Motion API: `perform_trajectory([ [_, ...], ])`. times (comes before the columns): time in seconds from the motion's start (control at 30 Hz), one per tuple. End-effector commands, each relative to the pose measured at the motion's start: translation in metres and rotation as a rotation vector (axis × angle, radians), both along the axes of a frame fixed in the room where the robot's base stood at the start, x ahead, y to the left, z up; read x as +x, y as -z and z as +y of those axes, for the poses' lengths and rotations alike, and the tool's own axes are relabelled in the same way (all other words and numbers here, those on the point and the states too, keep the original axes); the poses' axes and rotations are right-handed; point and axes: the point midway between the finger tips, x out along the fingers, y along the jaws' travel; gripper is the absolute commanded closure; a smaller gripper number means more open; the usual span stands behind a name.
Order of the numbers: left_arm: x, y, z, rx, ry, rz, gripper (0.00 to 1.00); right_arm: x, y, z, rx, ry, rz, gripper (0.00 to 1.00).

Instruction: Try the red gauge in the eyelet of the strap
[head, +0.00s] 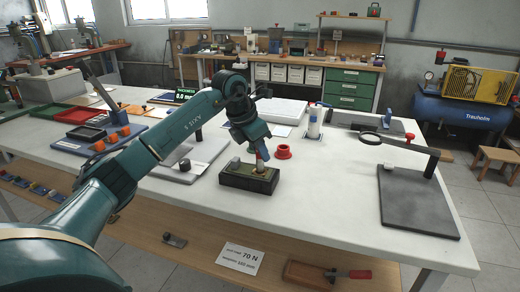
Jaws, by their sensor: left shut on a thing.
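My left gripper (261,152) reaches down over a dark block (238,180) near the middle of the white table. A grey knob (235,163) stands in the same block, to the left. A dark strap (410,146) with a round eyelet (370,138) at its left end is held above a dark plate at the right. My right gripper is not in view.
The dark plate (420,205) lies under the strap. Trays and orange parts (124,131) are at the left. The front middle of the table is clear.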

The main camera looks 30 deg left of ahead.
Motion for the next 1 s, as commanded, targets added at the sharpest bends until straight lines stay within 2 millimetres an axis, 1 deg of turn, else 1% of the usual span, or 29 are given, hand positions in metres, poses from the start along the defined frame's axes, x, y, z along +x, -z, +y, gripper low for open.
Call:
perform_trajectory([
  [1.0,0.000,0.012,0.000,0.000,0.000,0.000,1.00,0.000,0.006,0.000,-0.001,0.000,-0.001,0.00],
])
